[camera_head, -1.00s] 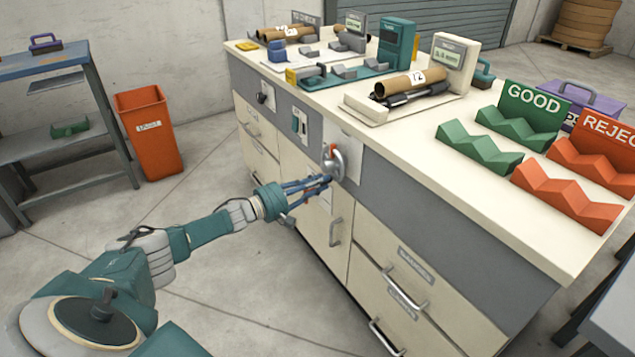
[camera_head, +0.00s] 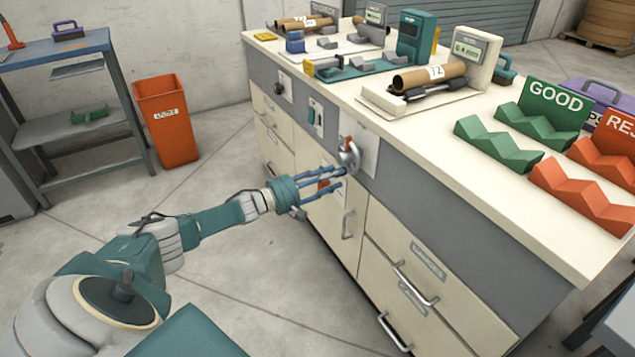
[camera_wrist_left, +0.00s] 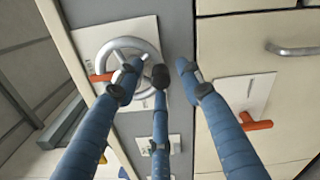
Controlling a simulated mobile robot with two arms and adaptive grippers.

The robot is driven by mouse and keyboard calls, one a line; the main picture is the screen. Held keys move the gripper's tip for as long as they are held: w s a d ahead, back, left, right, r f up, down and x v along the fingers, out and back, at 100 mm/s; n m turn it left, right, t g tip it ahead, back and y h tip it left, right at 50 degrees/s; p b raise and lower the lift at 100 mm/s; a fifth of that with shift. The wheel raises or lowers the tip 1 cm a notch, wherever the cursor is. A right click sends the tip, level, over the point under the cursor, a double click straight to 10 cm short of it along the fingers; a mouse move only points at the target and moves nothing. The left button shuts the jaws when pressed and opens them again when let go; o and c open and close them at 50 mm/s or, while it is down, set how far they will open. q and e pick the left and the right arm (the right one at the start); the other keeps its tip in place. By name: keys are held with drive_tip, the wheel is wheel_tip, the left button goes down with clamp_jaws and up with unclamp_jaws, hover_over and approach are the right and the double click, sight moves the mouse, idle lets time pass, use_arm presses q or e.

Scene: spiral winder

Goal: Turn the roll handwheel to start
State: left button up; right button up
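The roll handwheel (camera_head: 349,155) is a small silver wheel with an orange-red knob, mounted on a pale plate on the bench's grey front panel. In the left wrist view the wheel (camera_wrist_left: 116,50) is upper left, with its orange knob at the left. My left gripper (camera_head: 340,178) is just in front of the wheel and slightly below it, its blue fingers spread apart and empty. In the wrist view one fingertip of the gripper (camera_wrist_left: 158,76) overlaps the wheel's right side; I cannot tell whether it touches. My right gripper is out of view.
An orange lever on a pale plate (camera_wrist_left: 252,95) sits beside the fingers. Drawer handles (camera_head: 415,285) stick out below the panel. A green rocker switch (camera_head: 312,113) and a dark knob (camera_head: 279,88) are farther left. An orange bin (camera_head: 166,125) stands on open floor.

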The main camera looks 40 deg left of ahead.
use_arm(q)
drive_tip(key=v, duration=1.1)
drive_tip(key=shift+d, duration=0.15)
